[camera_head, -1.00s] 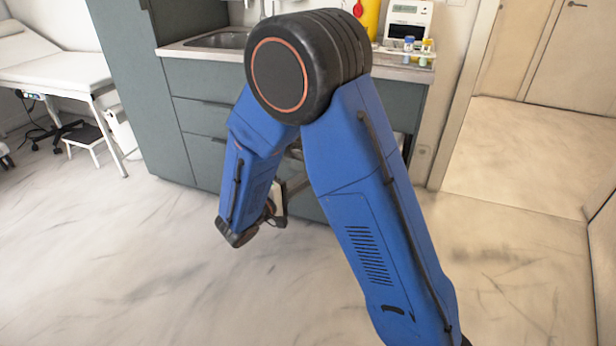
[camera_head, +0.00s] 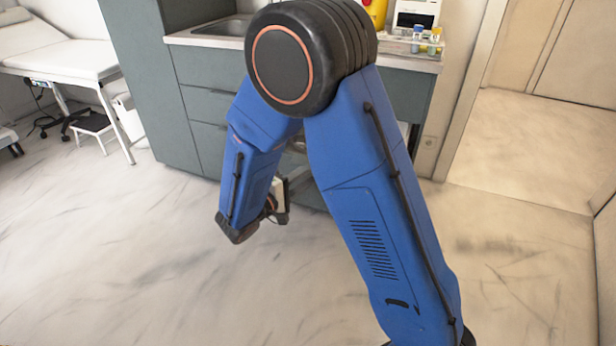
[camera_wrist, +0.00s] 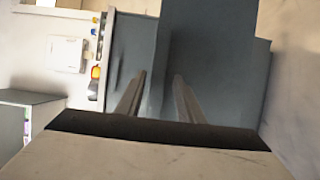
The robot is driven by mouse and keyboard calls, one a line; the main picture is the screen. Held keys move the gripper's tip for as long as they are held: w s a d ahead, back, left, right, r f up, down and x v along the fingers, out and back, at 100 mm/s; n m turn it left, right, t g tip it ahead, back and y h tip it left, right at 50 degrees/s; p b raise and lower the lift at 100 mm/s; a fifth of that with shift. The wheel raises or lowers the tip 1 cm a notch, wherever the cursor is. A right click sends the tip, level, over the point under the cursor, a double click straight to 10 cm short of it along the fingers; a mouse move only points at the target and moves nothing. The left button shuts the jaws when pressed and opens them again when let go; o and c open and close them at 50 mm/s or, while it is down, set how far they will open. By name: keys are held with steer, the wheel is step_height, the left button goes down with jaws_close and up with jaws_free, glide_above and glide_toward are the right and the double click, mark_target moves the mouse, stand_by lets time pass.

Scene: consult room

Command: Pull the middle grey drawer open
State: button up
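The grey drawers are stacked in a cabinet under the counter. In the head view the left part of the middle grey drawer (camera_head: 207,104) shows, flush with its neighbours there. My blue arm hides the right part of the drawer fronts. In the wrist view, turned sideways, my gripper (camera_wrist: 158,80) has two fingers standing apart with a gap between them. Grey cabinet surfaces (camera_wrist: 212,50) lie beyond the fingertips. No handle is clear between the fingers, and I cannot tell whether they touch anything. In the head view the gripper is mostly hidden behind the arm.
The counter (camera_head: 183,41) holds a sink (camera_head: 222,27), small bottles (camera_head: 434,42) and a white device (camera_head: 415,15). An examination couch (camera_head: 62,58) and a step stool (camera_head: 92,124) stand at the left. Open floor (camera_head: 110,260) lies in front, and a doorway is at the right.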

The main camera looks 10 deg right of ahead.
steer(key=v, duration=1.7)
steer(key=shift+s, duration=0.2)
steer(key=shift+a, duration=0.1)
steer(key=s+d+r+m+g+y, duration=0.1)
steer(key=s+d+r+g, duration=0.15)
steer(key=d, duration=0.35)
steer(key=s+d+r+m+g+y, duration=0.1)
steer(key=d+g+y, duration=0.15)
steer(key=d, duration=0.35)
steer(key=s+d+r+m+g+y, duration=0.1)
steer(key=s+d+g, duration=0.15)
steer(key=d, duration=0.45)
steer(key=s+d+r+m+t+y, duration=0.1)
steer(key=s+d+r+y, duration=0.1)
steer(key=s+y, duration=0.3)
steer(key=s+d+r+m+t+y, duration=0.2)
steer(key=s+y, duration=0.4)
steer(key=s, duration=0.3)
steer(key=shift+s+d+r, duration=0.4)
steer(key=shift+d+r, duration=0.3)
steer(key=shift+d, duration=0.7)
